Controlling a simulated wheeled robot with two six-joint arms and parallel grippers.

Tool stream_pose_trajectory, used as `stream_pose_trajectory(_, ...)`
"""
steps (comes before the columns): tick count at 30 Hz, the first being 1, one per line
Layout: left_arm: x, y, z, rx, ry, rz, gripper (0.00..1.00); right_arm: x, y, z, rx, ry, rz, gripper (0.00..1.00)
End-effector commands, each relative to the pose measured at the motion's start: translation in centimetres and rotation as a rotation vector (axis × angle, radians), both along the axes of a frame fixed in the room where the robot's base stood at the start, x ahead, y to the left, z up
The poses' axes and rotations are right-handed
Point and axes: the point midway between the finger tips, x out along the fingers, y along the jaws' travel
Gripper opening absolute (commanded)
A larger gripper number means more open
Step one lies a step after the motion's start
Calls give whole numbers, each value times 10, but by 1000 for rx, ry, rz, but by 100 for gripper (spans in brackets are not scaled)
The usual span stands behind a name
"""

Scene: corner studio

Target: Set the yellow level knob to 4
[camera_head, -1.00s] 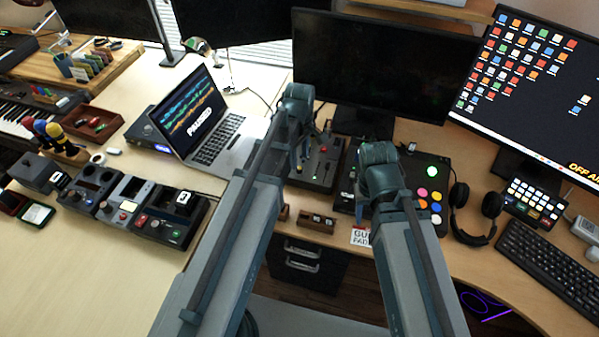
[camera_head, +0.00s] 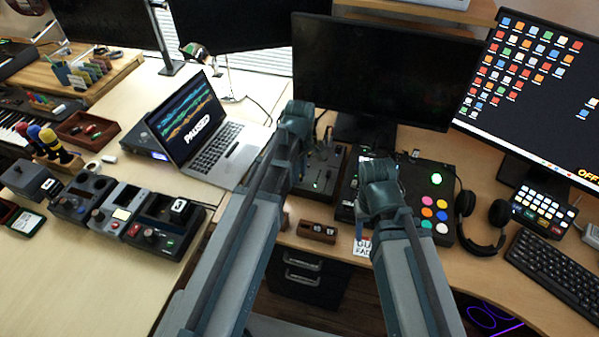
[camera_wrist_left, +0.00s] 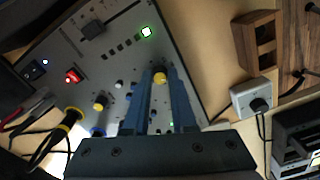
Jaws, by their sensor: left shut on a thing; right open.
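A yellow knob (camera_wrist_left: 159,78) stands on a dark grey control panel (camera_wrist_left: 125,62) in the left wrist view. My left gripper (camera_wrist_left: 160,84) is shut on this knob, one blue finger on either side. The knob's pointer and scale cannot be read. In the head view, the same panel (camera_head: 322,180) is partly hidden by my left arm, and my left gripper (camera_head: 299,168) is over its left part. Another yellow knob (camera_wrist_left: 99,104) is on the panel, apart from my fingers. My right gripper (camera_head: 361,215) is open, low by the button panel's left edge.
A panel with coloured buttons (camera_head: 436,207) stands to the right, headphones (camera_head: 484,222) beyond it. A small wooden box (camera_head: 317,231) sits in front of the panel. A laptop (camera_head: 205,135) is at left. Cables (camera_wrist_left: 57,140) plug in near the panel's corner.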

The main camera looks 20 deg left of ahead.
Motion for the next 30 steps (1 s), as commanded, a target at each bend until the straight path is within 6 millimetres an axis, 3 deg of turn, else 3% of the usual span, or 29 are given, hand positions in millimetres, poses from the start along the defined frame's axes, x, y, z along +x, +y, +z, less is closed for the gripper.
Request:
stream_pose_trajectory(14, 0, 0, 0, 0, 0, -62, 0, 0, 0, 0, 0, 0, 0, 50)
stream_pose_trajectory(30, 0, 0, 0, 0, 0, -524, 0, 0, 0, 0, 0, 0, 0, 50)
